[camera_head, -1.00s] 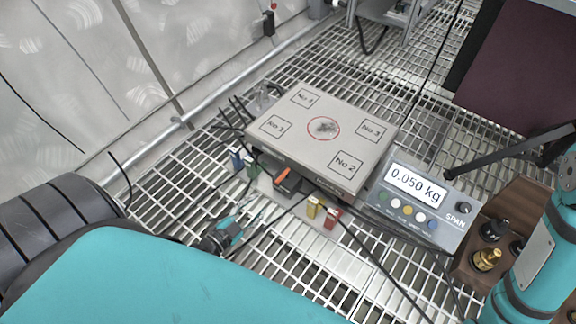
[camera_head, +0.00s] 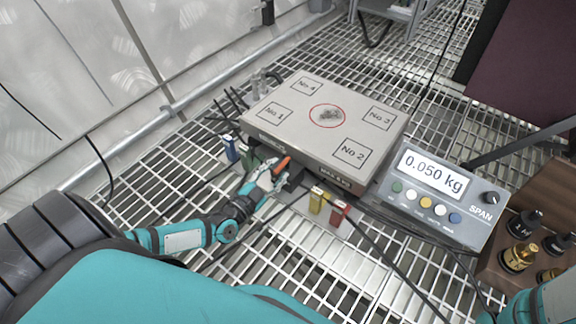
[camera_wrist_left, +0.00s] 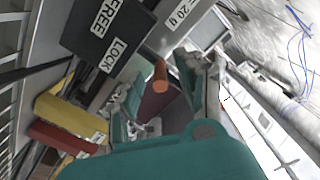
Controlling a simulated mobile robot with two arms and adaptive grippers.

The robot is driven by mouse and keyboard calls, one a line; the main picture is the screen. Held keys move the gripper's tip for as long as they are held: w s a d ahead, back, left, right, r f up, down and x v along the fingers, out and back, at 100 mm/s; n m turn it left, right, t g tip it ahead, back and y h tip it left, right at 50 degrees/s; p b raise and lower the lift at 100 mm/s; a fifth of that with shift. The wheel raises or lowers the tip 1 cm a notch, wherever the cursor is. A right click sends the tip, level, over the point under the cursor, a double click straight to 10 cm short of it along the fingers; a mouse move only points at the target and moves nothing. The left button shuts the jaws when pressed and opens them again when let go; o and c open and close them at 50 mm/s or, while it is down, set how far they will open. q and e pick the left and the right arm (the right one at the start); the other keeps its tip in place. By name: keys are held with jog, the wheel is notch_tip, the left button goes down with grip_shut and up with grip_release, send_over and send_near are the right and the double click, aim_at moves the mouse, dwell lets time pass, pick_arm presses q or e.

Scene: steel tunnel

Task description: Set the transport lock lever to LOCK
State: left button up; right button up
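The transport lock lever has an orange handle (camera_head: 283,163) at the front edge of the scale, above a black block (camera_head: 292,178). In the left wrist view the orange handle (camera_wrist_left: 160,76) points at the camera, beside a black plate (camera_wrist_left: 103,32) marked FREE and LOCK. The exact mark it stands at cannot be told. My left gripper (camera_head: 268,174) is at the lever. In the left wrist view its fingers (camera_wrist_left: 165,95) are apart, one on each side of the handle; contact cannot be told.
The scale (camera_head: 322,128) has a flat numbered top. Its display (camera_head: 433,175) reads 0.050 kg. Blue, green, yellow (camera_head: 316,199) and red (camera_head: 340,212) tags or connectors sit along the front, with cables on the grating. Weights (camera_head: 519,257) stand in a wooden box at right.

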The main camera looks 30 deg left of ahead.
aim_at(285, 161)
pick_arm(q)
jog(key=w+b, duration=0.1)
jog(key=w, duration=0.1)
jog(key=w+b, duration=0.1)
jog(key=w, duration=0.1)
jog(key=shift+w+d+f, duration=0.15)
jog(key=shift+w+d, duration=0.05)
jog(key=shift+w, duration=0.15)
jog(key=shift+w+b, duration=0.45)
jog(key=shift+w, duration=0.25)
jog(key=shift+c, duration=0.2)
jog(key=shift+d, duration=0.1)
jog(key=c, duration=0.7)
grip_shut()
jog(key=shift+r, duration=0.2)
